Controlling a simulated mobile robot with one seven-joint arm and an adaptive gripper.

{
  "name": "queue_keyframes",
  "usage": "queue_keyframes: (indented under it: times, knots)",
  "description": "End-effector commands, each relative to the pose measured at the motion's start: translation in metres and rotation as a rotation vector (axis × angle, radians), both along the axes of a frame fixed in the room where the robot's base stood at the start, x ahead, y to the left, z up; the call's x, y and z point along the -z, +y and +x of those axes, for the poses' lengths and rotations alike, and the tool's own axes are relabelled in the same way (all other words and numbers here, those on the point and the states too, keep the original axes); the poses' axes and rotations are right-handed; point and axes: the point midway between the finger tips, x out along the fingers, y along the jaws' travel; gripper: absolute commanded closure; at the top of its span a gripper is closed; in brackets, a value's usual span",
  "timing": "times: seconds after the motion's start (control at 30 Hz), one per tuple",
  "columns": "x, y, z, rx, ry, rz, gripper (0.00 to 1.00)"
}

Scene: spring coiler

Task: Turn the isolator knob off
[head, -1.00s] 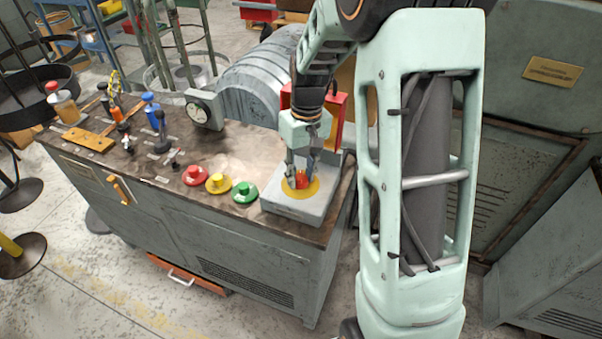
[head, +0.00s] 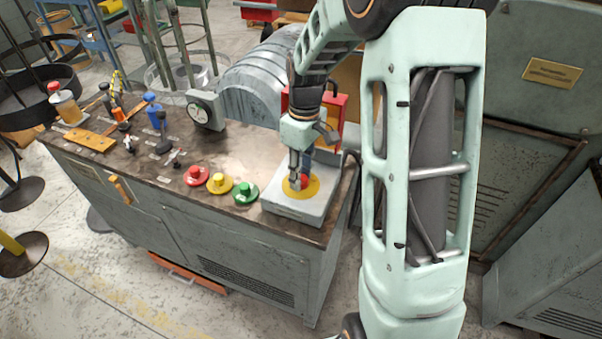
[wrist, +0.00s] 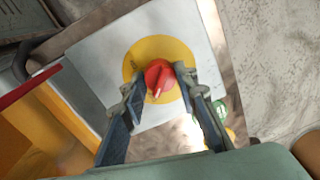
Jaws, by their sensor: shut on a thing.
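The isolator knob (wrist: 158,76) is red with a pale pointer line, on a round yellow plate (wrist: 152,49) on top of a light grey box (wrist: 95,62). In the wrist view the pointer aims toward the lower left of the picture. My gripper (wrist: 158,79) comes down over the knob, with one finger on each side, shut on it. In the head view my gripper (head: 297,180) hides most of the knob. The yellow plate (head: 314,189) and the grey box (head: 300,210) stay visible around it, at the bench's right end.
Red (head: 196,176), yellow (head: 220,183) and green (head: 245,192) buttons stand left of the box on the bench top (head: 130,165). A red and yellow housing (head: 336,112) stands close behind my gripper. Levers and a dial (head: 205,110) are farther left.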

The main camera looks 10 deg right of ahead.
Motion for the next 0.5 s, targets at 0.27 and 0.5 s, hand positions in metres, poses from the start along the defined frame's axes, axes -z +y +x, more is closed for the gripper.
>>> queue_keyframes:
  times: [0.27, 0.5]
  knots:
    - [-0.0007, -0.0002, 0.0009, -0.004, -0.002, -0.001, 0.97]
    - [-0.0005, -0.0002, 0.0006, -0.003, -0.002, -0.001, 0.55]
